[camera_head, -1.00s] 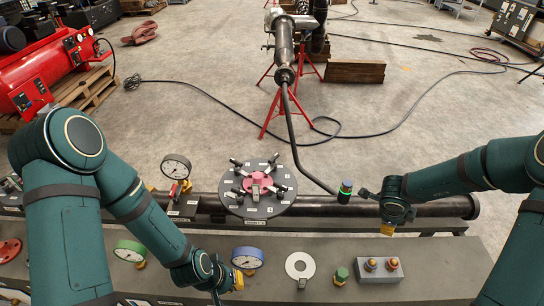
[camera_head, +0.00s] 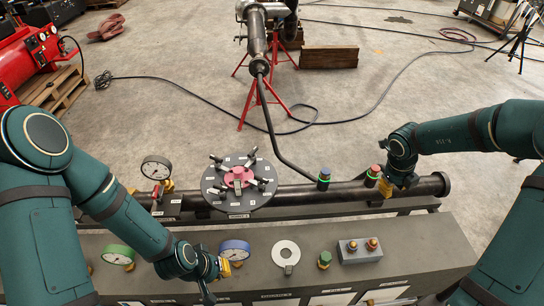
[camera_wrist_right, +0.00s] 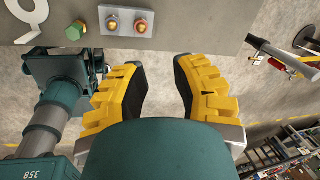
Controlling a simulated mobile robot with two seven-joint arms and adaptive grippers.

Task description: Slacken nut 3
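The dark round flange (camera_head: 211,187) stands on the bench left of centre, with several bolt-and-nut sets around a pink hub (camera_head: 239,177). Small number labels sit beside them, too small to read, so I cannot tell which is nut 3. My right gripper (camera_head: 386,188) is well to the right of the flange, over the pipe's right part. In the right wrist view its yellow fingers (camera_wrist_right: 160,78) are apart with nothing between them. My left gripper (camera_head: 209,291) is low over the bench's front, below and left of the flange; its fingers are too unclear to judge.
Gauges (camera_head: 156,168), a white ring (camera_head: 286,253), a green hex piece (camera_head: 324,259) and a two-button block (camera_head: 360,251) are on the bench. A bent pipe (camera_head: 275,135) rises behind.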

